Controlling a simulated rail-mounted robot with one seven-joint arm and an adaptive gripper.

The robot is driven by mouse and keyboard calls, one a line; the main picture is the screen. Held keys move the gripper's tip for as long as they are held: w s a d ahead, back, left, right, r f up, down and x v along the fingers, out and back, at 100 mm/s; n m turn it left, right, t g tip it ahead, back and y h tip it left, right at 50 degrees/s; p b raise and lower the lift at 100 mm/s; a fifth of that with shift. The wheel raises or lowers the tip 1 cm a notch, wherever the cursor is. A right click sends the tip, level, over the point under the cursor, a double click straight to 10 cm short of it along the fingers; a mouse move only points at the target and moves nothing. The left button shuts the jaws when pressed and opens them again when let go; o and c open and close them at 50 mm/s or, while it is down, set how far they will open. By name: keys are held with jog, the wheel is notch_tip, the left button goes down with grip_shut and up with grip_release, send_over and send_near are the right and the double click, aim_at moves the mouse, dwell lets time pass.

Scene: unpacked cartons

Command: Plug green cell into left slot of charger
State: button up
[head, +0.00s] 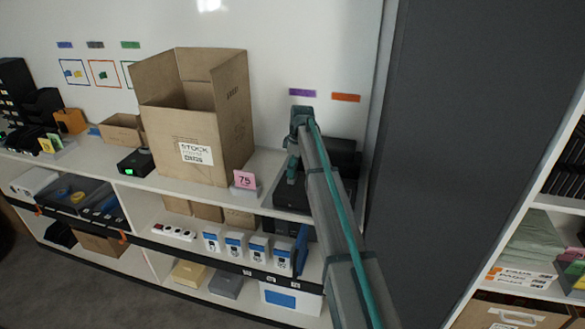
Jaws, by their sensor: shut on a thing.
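My arm reaches in from the lower right to the right end of the upper shelf. My gripper (291,176) hangs there, pointing down, small and partly lost against dark equipment. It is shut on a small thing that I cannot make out. A low black box (136,162) with a lit green patch on its front stands left of the large carton, well to the left of my gripper. I cannot tell whether it is the charger. I cannot clearly pick out the green cell or the charger's slots; the arm hides part of the right end.
A tall open carton (183,140) stands on the shelf left of my gripper. A pink "75" card (245,180) stands at the shelf edge. Dark equipment (342,165) lies behind my arm. A dark grey panel (460,130) bounds the right side. Lower shelves hold boxes.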

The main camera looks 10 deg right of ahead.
jog(key=shift+f, duration=0.55)
dwell(0.4)
jog(key=o, duration=1.3)
